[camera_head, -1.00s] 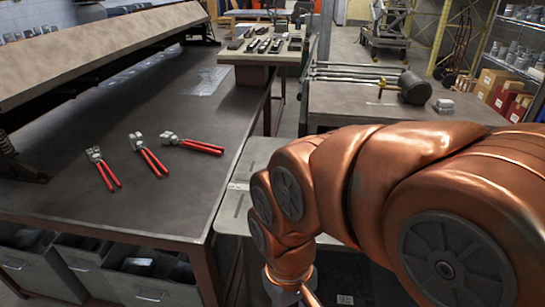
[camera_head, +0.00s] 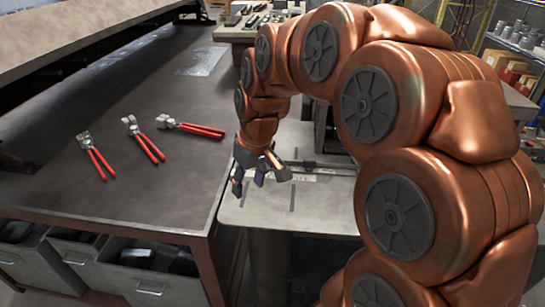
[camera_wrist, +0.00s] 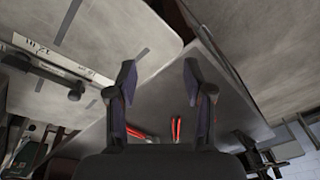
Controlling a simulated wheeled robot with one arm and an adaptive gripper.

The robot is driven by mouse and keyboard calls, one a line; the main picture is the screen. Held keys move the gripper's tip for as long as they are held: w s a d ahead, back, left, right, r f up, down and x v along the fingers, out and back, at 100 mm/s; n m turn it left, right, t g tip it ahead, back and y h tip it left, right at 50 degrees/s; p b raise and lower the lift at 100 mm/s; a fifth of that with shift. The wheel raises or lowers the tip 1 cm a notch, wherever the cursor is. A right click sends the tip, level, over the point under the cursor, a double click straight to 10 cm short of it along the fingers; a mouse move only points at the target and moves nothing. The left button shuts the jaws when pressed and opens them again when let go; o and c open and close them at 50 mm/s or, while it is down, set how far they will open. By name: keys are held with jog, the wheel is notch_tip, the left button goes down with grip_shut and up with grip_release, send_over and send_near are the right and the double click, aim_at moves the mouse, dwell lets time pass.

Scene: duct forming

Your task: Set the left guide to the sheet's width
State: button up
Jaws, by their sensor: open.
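My gripper (camera_head: 261,178) is over the left part of a light grey machine table (camera_head: 312,218), its fingers pointing down. In the wrist view my gripper (camera_wrist: 160,78) is open with nothing between its fingers. A pale marked strip (camera_wrist: 62,64) runs along the machine table in the wrist view, with a dark knobbed piece (camera_wrist: 76,92) at its end, apart from my fingers. In the head view the strip (camera_head: 325,171) lies right of my gripper. I cannot tell whether the dark piece is the left guide.
A dark workbench (camera_head: 185,95) stands left of the machine table, with several red-handled tools (camera_head: 142,140) on it. Open drawers (camera_head: 145,285) sit below its front edge. A small table with tools (camera_head: 240,32) is at the back. My arm hides the right side.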

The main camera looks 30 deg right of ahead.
jog(key=w+d+f+t+b, duration=0.1)
jog(key=w+d, duration=0.5)
jog(key=d, duration=0.3)
jog(key=w+d+t+b, duration=0.1)
jog(key=w+d+t, duration=0.1)
jog(key=w+d, duration=0.5)
jog(key=shift+h, duration=0.4)
jog(key=shift+s+d+f+p+x, duration=0.15)
jog(key=shift+d+p+x, duration=0.1)
jog(key=shift+x, duration=1)
jog(key=shift+s+d+p+x, duration=0.2)
jog(key=shift+p+x, duration=0.1)
jog(key=shift+x, duration=1)
jog(key=shift+s+d+f+p+x, duration=0.1)
jog(key=shift+d+p+x, duration=0.15)
jog(key=shift+x, duration=1)
jog(key=shift+c, duration=0.4)
grip_shut()
